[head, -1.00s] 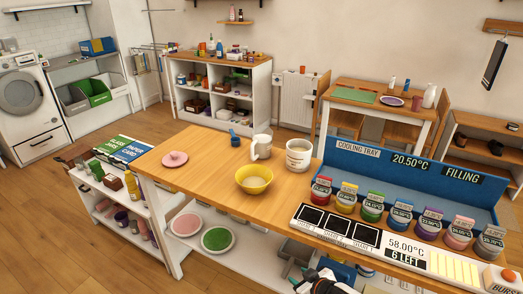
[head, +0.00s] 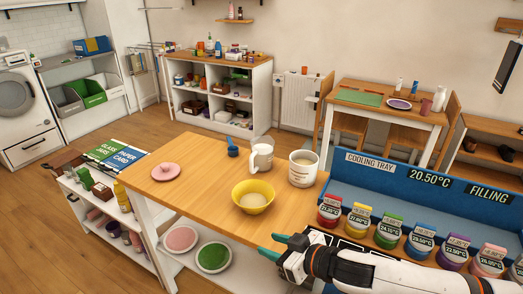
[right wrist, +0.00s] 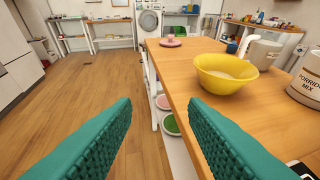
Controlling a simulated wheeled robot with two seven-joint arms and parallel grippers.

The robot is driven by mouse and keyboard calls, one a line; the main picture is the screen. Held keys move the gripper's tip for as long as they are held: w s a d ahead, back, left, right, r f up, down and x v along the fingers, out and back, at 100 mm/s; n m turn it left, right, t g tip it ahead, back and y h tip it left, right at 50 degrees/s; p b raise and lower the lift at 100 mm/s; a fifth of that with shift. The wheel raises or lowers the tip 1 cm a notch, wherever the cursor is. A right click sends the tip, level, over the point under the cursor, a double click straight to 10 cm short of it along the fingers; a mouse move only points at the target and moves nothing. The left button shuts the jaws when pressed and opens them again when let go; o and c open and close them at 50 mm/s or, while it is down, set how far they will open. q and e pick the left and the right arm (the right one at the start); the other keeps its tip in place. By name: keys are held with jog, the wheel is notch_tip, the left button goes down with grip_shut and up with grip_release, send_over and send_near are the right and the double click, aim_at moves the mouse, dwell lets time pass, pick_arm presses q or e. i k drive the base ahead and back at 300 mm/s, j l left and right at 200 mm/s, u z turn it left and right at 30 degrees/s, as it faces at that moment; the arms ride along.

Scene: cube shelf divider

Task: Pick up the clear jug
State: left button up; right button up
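The clear jug (head: 262,157) looks whitish, has a handle on its left side and stands upright on the wooden table. In the right wrist view the jug (right wrist: 262,50) is behind the yellow bowl, partly hidden by it. My right gripper (head: 277,246) is at the table's front edge, in front of the yellow bowl and apart from the jug. In the right wrist view my right gripper (right wrist: 158,106) has its teal fingers wide apart with nothing between them. My left gripper is not in view.
A yellow bowl (head: 253,196) stands in front of the jug. A labelled white pot (head: 303,170) is right of it, a blue scoop (head: 233,148) left. A pink lid (head: 166,171) lies further left. Coloured jars and the blue cooling tray (head: 350,190) fill the right side.

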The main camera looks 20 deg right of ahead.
aim_at(260, 157)
jog(key=i+l, duration=0.2)
jog(key=i, duration=0.15)
jog(key=i+l, duration=0.15)
jog(key=i, duration=0.2)
jog(key=i+l, duration=0.2)
jog(key=i, duration=0.15)
